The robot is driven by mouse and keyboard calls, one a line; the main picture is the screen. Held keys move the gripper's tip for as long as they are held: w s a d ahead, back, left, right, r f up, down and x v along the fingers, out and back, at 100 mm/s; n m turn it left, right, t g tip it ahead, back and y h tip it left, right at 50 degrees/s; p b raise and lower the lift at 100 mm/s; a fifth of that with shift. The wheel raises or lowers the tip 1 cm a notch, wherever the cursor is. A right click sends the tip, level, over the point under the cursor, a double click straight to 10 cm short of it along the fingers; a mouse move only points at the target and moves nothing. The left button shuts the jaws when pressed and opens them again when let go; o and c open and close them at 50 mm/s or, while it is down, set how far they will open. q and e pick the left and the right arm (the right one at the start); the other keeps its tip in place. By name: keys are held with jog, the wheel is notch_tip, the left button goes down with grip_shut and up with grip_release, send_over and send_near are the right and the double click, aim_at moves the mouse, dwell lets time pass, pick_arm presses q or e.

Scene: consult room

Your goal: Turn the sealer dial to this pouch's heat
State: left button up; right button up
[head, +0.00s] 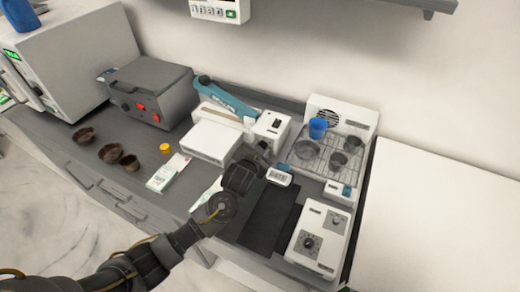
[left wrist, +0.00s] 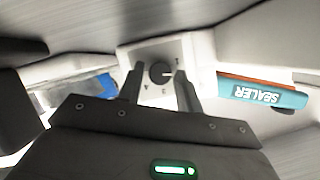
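The sealer (head: 228,98) has a teal arm lettered on its side and a white body. Its teal label also shows upside down in the left wrist view (left wrist: 262,92). The sealer dial (left wrist: 160,73) is a dark round knob on a white face with small digits around it. My left gripper (head: 266,147) is at the sealer's right end. In the left wrist view its two fingers (left wrist: 159,84) stand apart, with the dial seen between their tips; contact cannot be told. A white pouch-like packet (head: 168,173) with printing lies on the counter. My right gripper is out of view.
A grey box with red switches (head: 150,92) stands left of the sealer. Several brown bowls (head: 110,153) and a yellow cup (head: 165,148) lie near it. Right are a rack with a blue cup (head: 318,127), dark mats (head: 268,216) and a white unit with knobs (head: 320,236).

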pick_arm(q)
jog(key=shift+o, duration=1.1)
jog(key=v, duration=1)
jog(key=shift+s+a+r, duration=0.1)
jog(key=shift+s+r, duration=0.1)
jog(key=shift+s, duration=0.15)
